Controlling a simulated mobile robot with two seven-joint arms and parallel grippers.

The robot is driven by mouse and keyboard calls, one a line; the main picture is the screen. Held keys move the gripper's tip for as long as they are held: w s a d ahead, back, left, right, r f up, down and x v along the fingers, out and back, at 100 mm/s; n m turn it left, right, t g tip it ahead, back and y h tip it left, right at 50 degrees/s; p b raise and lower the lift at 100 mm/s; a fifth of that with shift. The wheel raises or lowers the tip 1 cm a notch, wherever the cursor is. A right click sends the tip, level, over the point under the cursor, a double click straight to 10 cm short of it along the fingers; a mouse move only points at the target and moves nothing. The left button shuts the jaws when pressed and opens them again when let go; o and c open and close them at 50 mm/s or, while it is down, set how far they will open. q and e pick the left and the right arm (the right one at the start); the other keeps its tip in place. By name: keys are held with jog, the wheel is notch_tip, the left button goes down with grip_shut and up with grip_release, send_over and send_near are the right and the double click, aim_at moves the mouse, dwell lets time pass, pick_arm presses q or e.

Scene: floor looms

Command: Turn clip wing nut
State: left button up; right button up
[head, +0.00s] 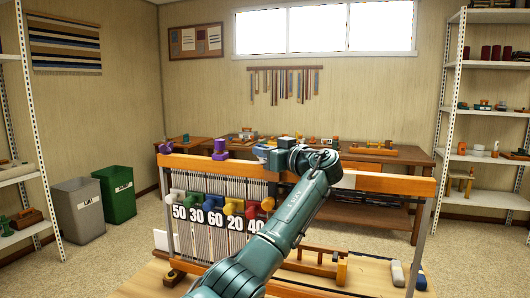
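A floor loom stands in front of me with an orange wooden top beam (385,184). Two purple clip-like pieces sit on this beam, one at the far left (165,147) and one farther right (220,149). Which part of them is the wing nut is too small to tell. My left gripper (287,146) is at the beam, to the right of the purple pieces and apart from them. My teal forearm and wrist hide its fingertips and part of the beam, so its opening does not show. A small blue and white piece (262,151) shows just left of the gripper. My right gripper is out of view.
Coloured knobs (230,207) and number labels 50, 30, 60, 20, 40 (215,219) hang before the warp threads. A workbench (400,157) with small tools stands behind. Grey (80,210) and green bins (117,193) are at left, shelves (490,140) at right.

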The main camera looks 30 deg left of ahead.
pick_arm(q)
jog(key=o, duration=0.3)
jog(key=shift+d, duration=0.2)
jog(key=b+v, duration=0.2)
jog(key=v, duration=1)
jog(key=shift+s+d, duration=0.2)
jog(key=shift+d, duration=0.15)
jog(key=shift+o, duration=0.3)
